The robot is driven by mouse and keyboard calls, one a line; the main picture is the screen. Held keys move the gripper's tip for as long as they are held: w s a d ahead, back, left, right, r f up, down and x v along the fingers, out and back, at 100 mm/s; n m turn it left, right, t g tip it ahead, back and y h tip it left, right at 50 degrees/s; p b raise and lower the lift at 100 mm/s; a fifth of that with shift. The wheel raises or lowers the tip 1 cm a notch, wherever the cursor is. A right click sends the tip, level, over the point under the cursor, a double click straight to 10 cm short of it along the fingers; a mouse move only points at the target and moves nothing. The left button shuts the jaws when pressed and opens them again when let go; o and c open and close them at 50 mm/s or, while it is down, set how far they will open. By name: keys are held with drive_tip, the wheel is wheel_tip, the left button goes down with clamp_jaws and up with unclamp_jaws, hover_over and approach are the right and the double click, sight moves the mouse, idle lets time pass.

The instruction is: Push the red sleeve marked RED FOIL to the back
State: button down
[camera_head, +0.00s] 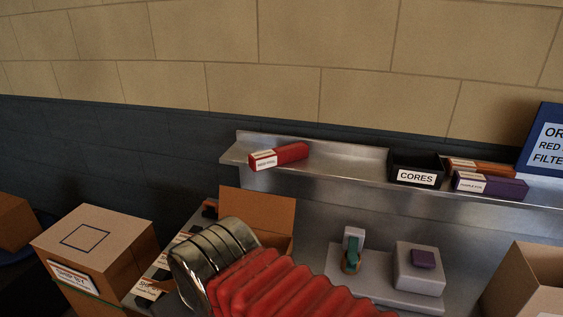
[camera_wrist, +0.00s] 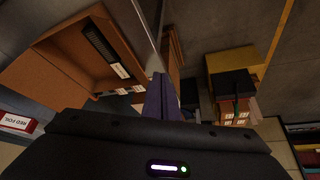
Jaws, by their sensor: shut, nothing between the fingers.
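The red sleeve (camera_head: 291,152) lies on the left part of the metal shelf in the head view, its white-labelled end toward the front. A red end with a white label reading RED FOIL (camera_wrist: 14,123) shows at the left edge of the wrist view. My gripper (camera_wrist: 160,80) is in the wrist view, its narrow dark fingers shut and empty. The labelled end is left of the fingers and apart from them. In the head view my red bellows arm fills the bottom middle, and the fingers cannot be made out.
The metal shelf (camera_head: 340,165) also bears a black CORES bin (camera_head: 415,163), a purple sleeve (camera_head: 507,189) and an orange sleeve (camera_head: 477,166) at the right. The shelf between the red sleeve and the bin is clear. A cardboard box (camera_head: 100,240) stands at the lower left.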

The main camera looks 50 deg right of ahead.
drive_tip(key=w+d+r+n+t+h, duration=0.1)
drive_tip(key=w+d+n+t+h, duration=0.1)
drive_tip(key=w+d, duration=0.5)
drive_tip(key=w+d+r+n+t+h, duration=0.1)
drive_tip(key=w+d+r+t+h, duration=0.1)
drive_tip(key=d, duration=0.9)
drive_tip(key=w+d+r+n+t+h, duration=0.1)
drive_tip(key=w+d+n+t+h, duration=0.1)
drive_tip(key=w+d, duration=0.5)
drive_tip(key=s+d+n+t, duration=0.3)
drive_tip(key=d+n, duration=0.2)
drive_tip(key=d, duration=0.1)
drive_tip(key=s+d+n+t+y, duration=0.1)
drive_tip(key=s+d+n+t, duration=0.1)
drive_tip(key=s+d+n, duration=0.2)
drive_tip(key=d, duration=0.3)
drive_tip(key=shift+s+f+n+t, duration=0.3)
drive_tip(key=shift+f+n+t, duration=0.05)
drive_tip(key=shift+n+t, duration=0.05)
drive_tip(key=shift+w, duration=0.15)
